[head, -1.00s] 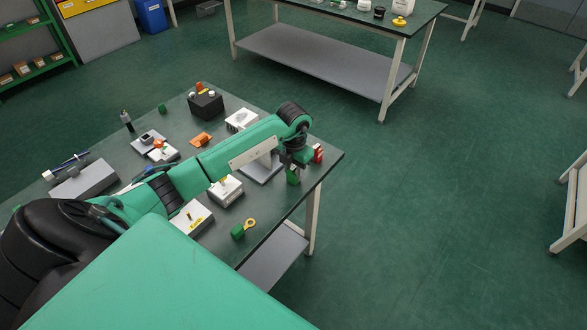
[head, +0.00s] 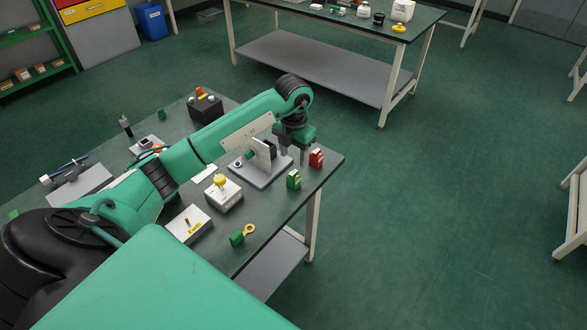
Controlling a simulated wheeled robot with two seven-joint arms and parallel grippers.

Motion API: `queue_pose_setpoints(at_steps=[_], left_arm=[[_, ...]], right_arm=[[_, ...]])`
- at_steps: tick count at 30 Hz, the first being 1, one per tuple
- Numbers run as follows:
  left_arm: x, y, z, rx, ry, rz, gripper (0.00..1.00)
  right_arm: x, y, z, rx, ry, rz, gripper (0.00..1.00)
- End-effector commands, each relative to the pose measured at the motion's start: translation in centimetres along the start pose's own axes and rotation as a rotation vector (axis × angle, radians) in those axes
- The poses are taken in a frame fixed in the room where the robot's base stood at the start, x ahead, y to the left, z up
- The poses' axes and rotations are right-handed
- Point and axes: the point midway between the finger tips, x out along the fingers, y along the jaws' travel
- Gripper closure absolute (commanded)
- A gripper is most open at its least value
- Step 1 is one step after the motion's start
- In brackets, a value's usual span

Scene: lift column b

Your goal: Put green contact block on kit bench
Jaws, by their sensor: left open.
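A small green block (head: 294,180), which looks like the green contact block, stands upright near the right edge of the near bench (head: 275,222). A red block (head: 316,158) stands just behind it to the right. My left gripper (head: 294,157) is open and points down, a little above and behind the green block, apart from it. Nothing shows between its fingers. A grey base plate with an upright bracket (head: 262,158) is just left of the gripper, partly hidden by my left arm. My right gripper is out of view. Which bench is the kit bench, I cannot tell.
A far bench (head: 340,18) holds jars; open green floor (head: 430,200) lies between.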

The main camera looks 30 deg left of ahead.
Motion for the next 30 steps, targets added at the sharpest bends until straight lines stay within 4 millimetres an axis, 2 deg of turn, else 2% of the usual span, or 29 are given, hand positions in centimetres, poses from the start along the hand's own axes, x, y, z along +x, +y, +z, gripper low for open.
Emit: queue_pose_setpoints(at_steps=[4, 9, 22, 30], left_arm=[[-2.2, 0.1, 0.1, 0.0, -0.002, 0.001, 0.47], [-3.4, 0.0, 0.0, 0.0, 0.001, 0.001, 0.47], [-3.5, 0.0, 0.0, -0.001, 0.001, 0.0, 0.47], [-3.5, 0.0, 0.0, 0.0, 0.001, 0.0, 0.47]], right_arm=[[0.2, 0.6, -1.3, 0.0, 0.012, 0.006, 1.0], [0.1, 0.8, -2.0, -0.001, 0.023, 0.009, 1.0], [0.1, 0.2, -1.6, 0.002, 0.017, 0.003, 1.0], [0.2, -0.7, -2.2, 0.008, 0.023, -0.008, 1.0]])
